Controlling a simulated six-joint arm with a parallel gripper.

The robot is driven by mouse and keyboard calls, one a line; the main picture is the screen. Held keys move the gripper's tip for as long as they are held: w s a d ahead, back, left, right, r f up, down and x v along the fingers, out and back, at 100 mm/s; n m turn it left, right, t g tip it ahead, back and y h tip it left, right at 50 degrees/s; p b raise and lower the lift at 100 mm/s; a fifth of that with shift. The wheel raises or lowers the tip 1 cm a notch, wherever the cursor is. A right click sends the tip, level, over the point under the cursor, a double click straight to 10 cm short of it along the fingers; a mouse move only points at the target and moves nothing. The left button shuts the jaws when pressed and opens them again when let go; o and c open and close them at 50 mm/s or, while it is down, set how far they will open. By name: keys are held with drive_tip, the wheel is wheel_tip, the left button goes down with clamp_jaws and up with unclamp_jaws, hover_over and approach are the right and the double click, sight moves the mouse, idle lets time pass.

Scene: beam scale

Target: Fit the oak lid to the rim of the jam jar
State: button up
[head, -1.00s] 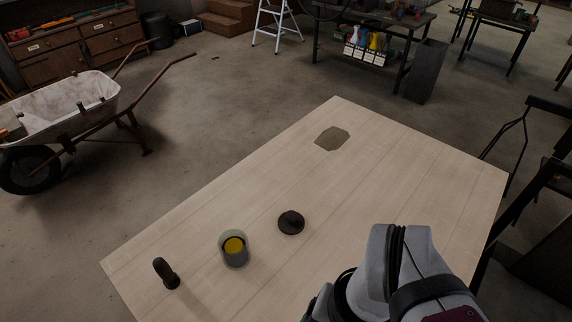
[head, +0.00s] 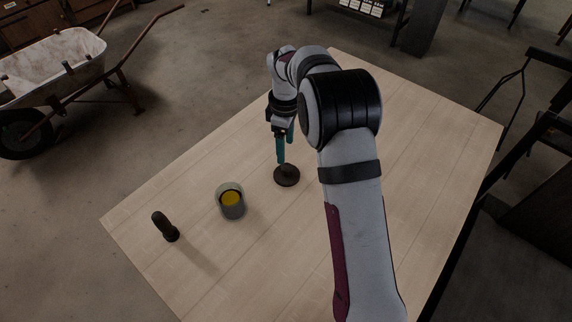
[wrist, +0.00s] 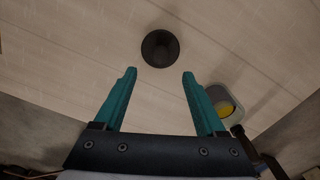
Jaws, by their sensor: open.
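The lid (head: 287,178) is a dark round disc with a raised knob, lying flat on the table; it is darker than plain oak. The jam jar (head: 231,206) is greyish and upright with yellow inside, left of the lid and open at the top. My gripper (head: 282,161) points down at the lid's knob, its teal fingers open. In the wrist view the lid (wrist: 160,48) lies just beyond the gap between the fingertips (wrist: 160,73), with nothing held. The jar (wrist: 225,103) shows beside the right finger there, partly hidden by it.
A dark upright object (head: 165,227) stands on the table (head: 400,220) left of the jar, near the table's edge. My arm crosses the table's middle and hides part of it. A wheelbarrow (head: 50,75) stands on the floor beyond the left edge.

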sight(288, 166)
drive_tip(key=f, duration=0.9)
drive_tip(key=shift+s+d+f, duration=0.1)
drive_tip(key=shift+s+d, duration=0.1)
drive_tip(key=shift+d, duration=0.15)
clamp_jaws()
